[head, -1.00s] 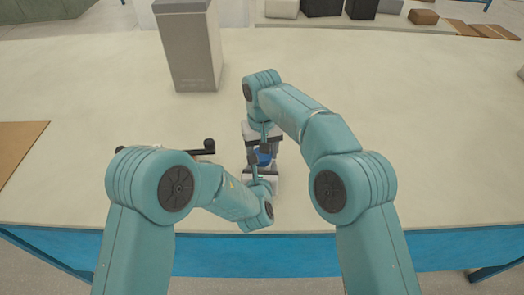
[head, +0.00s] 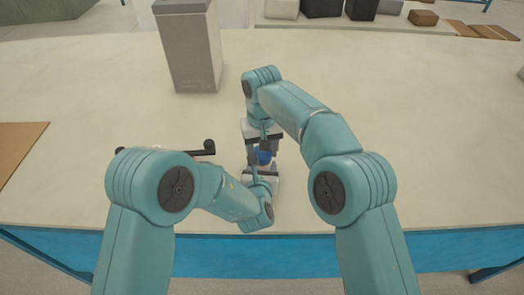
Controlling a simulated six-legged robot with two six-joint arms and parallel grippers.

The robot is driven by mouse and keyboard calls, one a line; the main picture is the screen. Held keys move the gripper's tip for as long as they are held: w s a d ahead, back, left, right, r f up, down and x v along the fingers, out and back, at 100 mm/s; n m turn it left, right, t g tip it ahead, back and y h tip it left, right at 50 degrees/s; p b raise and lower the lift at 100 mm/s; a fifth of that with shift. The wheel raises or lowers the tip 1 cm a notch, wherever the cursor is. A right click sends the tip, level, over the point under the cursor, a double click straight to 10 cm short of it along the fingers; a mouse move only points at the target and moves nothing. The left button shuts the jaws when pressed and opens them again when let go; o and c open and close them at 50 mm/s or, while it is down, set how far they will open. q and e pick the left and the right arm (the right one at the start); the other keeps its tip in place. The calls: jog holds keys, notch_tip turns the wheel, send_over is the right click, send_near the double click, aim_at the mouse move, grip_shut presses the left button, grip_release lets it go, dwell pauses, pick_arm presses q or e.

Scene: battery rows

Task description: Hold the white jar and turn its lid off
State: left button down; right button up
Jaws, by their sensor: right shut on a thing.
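A small blue lid (head: 264,157) shows in the middle of the head view, between my two grippers. The white jar under it is hidden or cannot be told apart from the pale gripper parts. My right gripper (head: 264,147) reaches in from the far side and is shut on the blue lid, its dark fingers at the lid's far edge. My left gripper (head: 257,166) is at the near side, close against the lid and the place of the jar. Its fingertips are mostly hidden, so I cannot tell whether it is open or shut.
A tall grey box (head: 190,50) stands behind, left of the grippers. A dark bar with rounded ends (head: 207,149) lies partly behind my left arm. A brown board (head: 18,148) is at the left edge. The pale table (head: 430,130) is clear on the right.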

aim_at(262, 152)
jog(key=shift+r, duration=0.55)
jog(key=shift+r, duration=2)
pick_arm(q)
jog(key=shift+c, duration=1.1)
grip_release()
